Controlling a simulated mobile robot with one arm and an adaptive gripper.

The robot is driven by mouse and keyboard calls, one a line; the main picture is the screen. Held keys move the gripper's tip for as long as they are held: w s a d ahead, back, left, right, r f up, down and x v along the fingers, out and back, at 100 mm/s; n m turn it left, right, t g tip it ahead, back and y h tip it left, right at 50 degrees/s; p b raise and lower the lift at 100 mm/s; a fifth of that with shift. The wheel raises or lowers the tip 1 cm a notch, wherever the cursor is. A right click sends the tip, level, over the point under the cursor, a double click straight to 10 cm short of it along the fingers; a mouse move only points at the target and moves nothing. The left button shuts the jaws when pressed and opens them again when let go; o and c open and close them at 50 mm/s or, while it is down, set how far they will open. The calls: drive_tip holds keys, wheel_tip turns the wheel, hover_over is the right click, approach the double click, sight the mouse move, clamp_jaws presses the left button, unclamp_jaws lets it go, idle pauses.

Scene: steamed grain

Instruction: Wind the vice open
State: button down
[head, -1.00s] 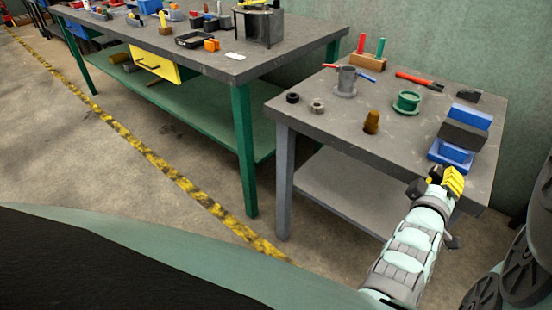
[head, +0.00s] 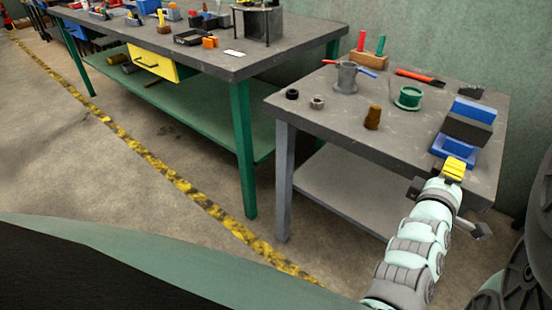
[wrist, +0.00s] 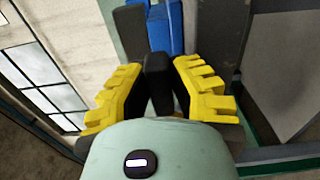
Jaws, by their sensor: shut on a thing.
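The vice is on the near right part of the small grey table, with a blue body (head: 454,147) and dark grey jaws (head: 468,130). In the wrist view its blue body (wrist: 166,28) shows beyond my fingers. My gripper (head: 453,170) is at the vice's near end, by the table's front edge. In the wrist view, my yellow-padded gripper (wrist: 158,80) is shut on a dark bar, which looks like the vice handle (wrist: 158,72). The bar's lower part is hidden behind my wrist housing. How far apart the jaws stand is hard to tell.
The small table (head: 420,150) also bears a brown cone-like piece (head: 373,118), a green ring-shaped part (head: 408,97), a grey cup (head: 346,77) and a red-handled tool (head: 420,79). A longer green-legged bench (head: 190,60) with many tools stands left. Floor between is clear.

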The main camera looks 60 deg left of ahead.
drive_tip(key=shift+f, duration=0.15)
drive_tip(key=c, duration=0.9)
unclamp_jaws()
drive_tip(key=shift+a, duration=0.1)
drive_tip(key=shift+o, duration=0.2)
drive_tip(key=shift+r, duration=0.25)
drive_tip(key=o, duration=0.3)
drive_tip(key=r, duration=0.2)
drive_tip(key=s+r, duration=0.1)
drive_tip(key=r, duration=0.4)
drive_tip(key=shift+s+r, duration=0.15)
drive_tip(key=shift+r, duration=0.2)
drive_tip(key=r, duration=0.1)
drive_tip(key=w+r, duration=0.1)
drive_tip(key=shift+w+a+r, duration=0.1)
drive_tip(key=shift+w+r, duration=0.1)
drive_tip(key=shift+r, duration=0.1)
drive_tip(key=c, duration=0.3)
drive_tip(key=shift+w+r, duration=0.1)
drive_tip(key=shift+w, duration=0.1)
drive_tip(key=shift+s+f, duration=0.25)
drive_tip(key=shift+s, duration=0.1)
drive_tip(key=shift+w, duration=0.1)
